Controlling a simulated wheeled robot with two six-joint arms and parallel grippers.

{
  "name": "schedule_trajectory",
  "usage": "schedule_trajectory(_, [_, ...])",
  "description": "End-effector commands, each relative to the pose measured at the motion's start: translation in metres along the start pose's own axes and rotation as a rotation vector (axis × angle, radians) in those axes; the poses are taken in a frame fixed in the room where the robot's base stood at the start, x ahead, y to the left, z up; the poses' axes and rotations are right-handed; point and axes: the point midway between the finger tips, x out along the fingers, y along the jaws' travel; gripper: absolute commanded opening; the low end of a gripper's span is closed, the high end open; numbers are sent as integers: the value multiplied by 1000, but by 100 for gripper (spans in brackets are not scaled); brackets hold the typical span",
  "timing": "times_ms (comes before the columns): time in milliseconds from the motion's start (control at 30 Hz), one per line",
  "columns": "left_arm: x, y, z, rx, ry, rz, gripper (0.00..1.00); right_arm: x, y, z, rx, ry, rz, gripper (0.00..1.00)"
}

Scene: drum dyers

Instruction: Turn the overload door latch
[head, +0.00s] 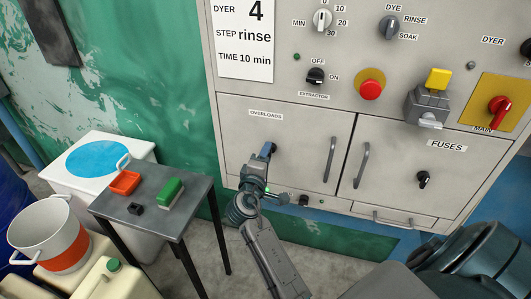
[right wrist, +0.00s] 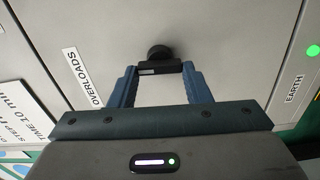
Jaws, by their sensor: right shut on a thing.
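The overload door (head: 298,136) is the left, shut door of the grey cabinet, under the OVERLOADS label (head: 266,113). Its latch (right wrist: 159,54) is a small black knob with a short bar, seen in the right wrist view. My right gripper (right wrist: 159,70) is shut on the latch's bar, with one blue finger at each end. In the head view, my right gripper (head: 267,151) is against the door below the label and largely hides the latch. My left gripper is not in view.
The fuses door (head: 445,150), with its own black latch (head: 423,179), is to the right. Vertical handles (head: 333,160) stand out near the middle seam. Above are dials, a red button (head: 370,90) and a fuse block. A small metal table (head: 150,200) stands at left.

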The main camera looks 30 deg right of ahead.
Motion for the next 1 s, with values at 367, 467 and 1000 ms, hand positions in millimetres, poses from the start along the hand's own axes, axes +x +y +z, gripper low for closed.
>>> schedule_trajectory(367, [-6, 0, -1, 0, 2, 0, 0, 0, 1, 0, -73, 0, 3, 21])
schedule_trajectory(467, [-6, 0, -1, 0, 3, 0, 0, 0, 1, 0, -75, 0, 3, 21])
schedule_trajectory(1000, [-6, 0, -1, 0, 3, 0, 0, 0, 0, 0, -74, 0, 2, 65])
